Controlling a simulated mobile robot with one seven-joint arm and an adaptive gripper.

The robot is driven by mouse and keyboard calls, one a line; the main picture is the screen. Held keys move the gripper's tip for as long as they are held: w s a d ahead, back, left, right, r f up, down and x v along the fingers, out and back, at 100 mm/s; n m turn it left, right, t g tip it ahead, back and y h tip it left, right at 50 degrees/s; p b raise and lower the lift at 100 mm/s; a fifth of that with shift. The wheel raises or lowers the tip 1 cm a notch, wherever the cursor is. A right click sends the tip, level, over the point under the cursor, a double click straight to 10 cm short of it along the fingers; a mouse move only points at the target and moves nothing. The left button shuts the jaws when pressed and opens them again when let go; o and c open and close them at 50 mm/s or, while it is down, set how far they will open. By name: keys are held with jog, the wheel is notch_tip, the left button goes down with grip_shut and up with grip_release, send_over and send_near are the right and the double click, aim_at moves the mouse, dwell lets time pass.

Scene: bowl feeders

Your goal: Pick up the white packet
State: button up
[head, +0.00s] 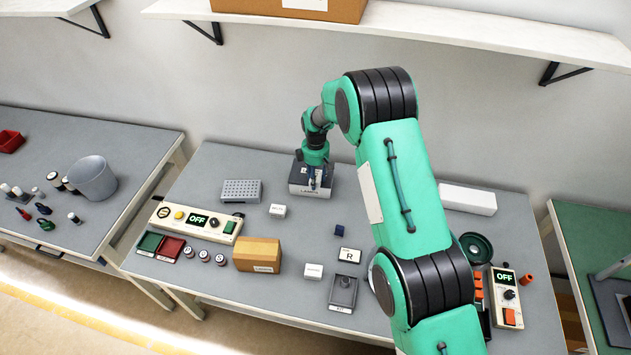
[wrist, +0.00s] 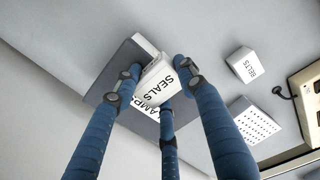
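A small white packet marked SEALS (wrist: 157,82) shows between the three blue fingers of my gripper (wrist: 158,68) in the wrist view. Two fingers flank it and the third is on its near side. The fingers look very close to it, but I cannot tell whether they press on it. Behind it is a larger box with a grey side and a white label (wrist: 148,106), its lettering partly hidden. In the head view my gripper (head: 315,179) is over this box (head: 308,191) at the back of the table; the packet is not clear there.
A white BELTS box (wrist: 244,65) and a perforated grey block (head: 241,190) stand to the left in the head view. A control box (head: 197,222), a cardboard box (head: 257,254) and small white boxes (head: 313,271) are nearer. A long white box (head: 467,199) lies right.

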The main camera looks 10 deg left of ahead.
jog(key=shift+c, duration=0.7)
jog(key=shift+r, duration=0.15)
jog(key=shift+r, duration=1.6)
jog(key=s+d, duration=0.3)
jog(key=s, duration=0.4)
jog(key=s+d+r+b, duration=0.1)
jog(key=s+d, duration=0.3)
jog(key=s, duration=0.3)
jog(key=shift+s+r, duration=0.15)
jog(key=shift+r, duration=0.1)
jog(key=shift+d, duration=0.1)
